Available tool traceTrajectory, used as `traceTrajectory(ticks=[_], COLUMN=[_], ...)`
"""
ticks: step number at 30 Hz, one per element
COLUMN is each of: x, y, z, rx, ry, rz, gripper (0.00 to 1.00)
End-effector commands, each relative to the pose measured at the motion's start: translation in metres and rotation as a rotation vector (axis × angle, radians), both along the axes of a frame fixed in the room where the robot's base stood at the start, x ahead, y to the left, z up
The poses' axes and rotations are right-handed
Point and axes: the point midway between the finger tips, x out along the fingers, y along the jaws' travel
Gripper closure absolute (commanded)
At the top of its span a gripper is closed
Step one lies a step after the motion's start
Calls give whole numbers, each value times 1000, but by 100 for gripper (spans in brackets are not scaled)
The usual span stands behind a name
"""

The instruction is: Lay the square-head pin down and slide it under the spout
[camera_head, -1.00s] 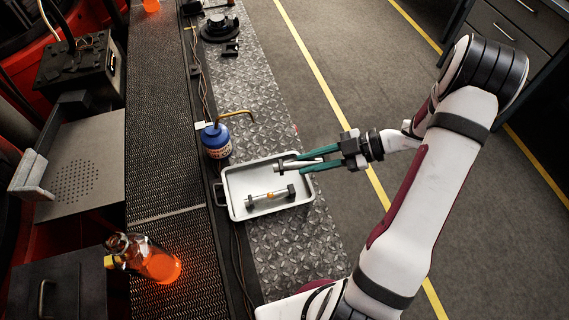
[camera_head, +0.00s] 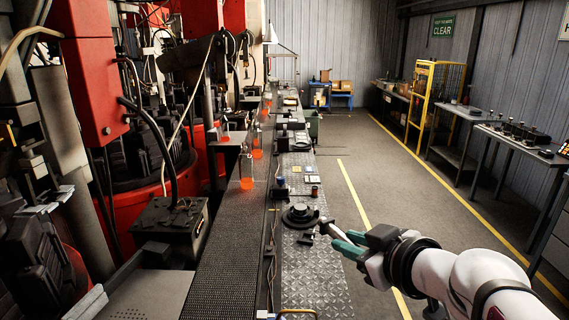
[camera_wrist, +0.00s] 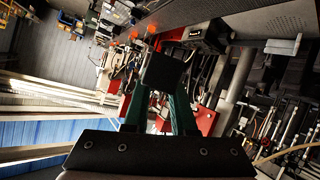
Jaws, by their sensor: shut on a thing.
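My gripper (camera_head: 345,243) reaches in from the lower right of the head view, its green fingers shut on a pin. A brass-coloured spout (camera_head: 299,311) shows only as a short curve at the bottom edge of the head view. The tray and the rest of the spout's bottle are out of view.
The diamond-plate bench (camera_head: 318,278) runs away beside a dark mesh conveyor (camera_head: 232,265). A black round fixture (camera_head: 300,214) stands on the bench left of my gripper. Glowing orange bottles (camera_head: 247,175) stand farther off. Open floor lies right of the bench.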

Motion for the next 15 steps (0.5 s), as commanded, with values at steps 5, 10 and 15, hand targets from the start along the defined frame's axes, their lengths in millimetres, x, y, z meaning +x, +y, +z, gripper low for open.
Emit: traceTrajectory(ticks=[5,10,15], x=[-5,6,28], y=[8,10,-11], z=[22,-22,-101], rx=[0,6,8], ry=[2,16,19], rz=[-55,-13,-42], gripper=[100,100,100])
